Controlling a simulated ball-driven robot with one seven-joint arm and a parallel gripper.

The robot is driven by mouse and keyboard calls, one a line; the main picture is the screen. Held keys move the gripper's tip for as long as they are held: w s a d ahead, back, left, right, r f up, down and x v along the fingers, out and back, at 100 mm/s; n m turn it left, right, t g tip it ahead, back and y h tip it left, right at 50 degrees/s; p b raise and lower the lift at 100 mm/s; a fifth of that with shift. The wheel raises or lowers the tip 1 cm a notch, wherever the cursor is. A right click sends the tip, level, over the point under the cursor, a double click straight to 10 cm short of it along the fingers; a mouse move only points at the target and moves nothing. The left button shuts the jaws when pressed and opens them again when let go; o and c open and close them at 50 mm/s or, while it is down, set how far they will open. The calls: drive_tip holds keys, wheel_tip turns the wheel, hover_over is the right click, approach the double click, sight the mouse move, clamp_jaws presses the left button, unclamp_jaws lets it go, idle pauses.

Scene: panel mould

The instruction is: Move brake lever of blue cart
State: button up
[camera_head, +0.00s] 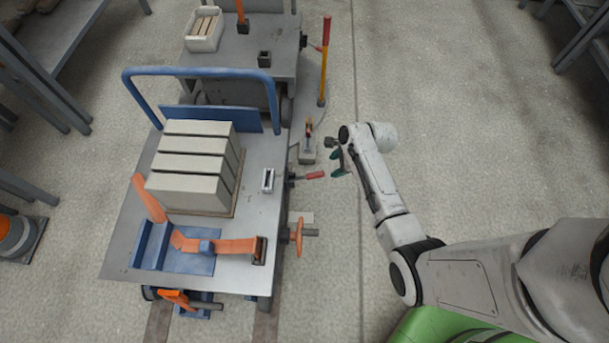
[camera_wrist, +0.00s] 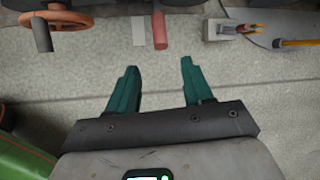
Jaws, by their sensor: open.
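The blue cart (camera_head: 130,225) has a grey deck and a blue push handle. A short lever with a red grip (camera_head: 315,175) sticks out to the right from its right side and appears to be the brake lever. In the wrist view the red grip (camera_wrist: 160,30) hangs at the top, ahead of the fingers. My gripper (camera_head: 337,165) is open and empty, a little right of the grip. In the wrist view the teal fingers of my gripper (camera_wrist: 159,66) are spread, with the grip's end beyond their tips and floor between them.
An orange handwheel (camera_head: 298,236) sits on the cart's side nearer me; it shows in the wrist view (camera_wrist: 60,14). Cream blocks (camera_head: 190,175) and an orange strap (camera_head: 215,244) are on the deck. Another cart (camera_head: 245,50) and a yellow-red lever (camera_head: 324,70) stand behind.

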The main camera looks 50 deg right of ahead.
sight(323, 172)
drive_tip(key=b+x, duration=0.5)
drive_tip(key=x, duration=0.6)
drive_tip(key=shift+w, duration=0.2)
clamp_jaws()
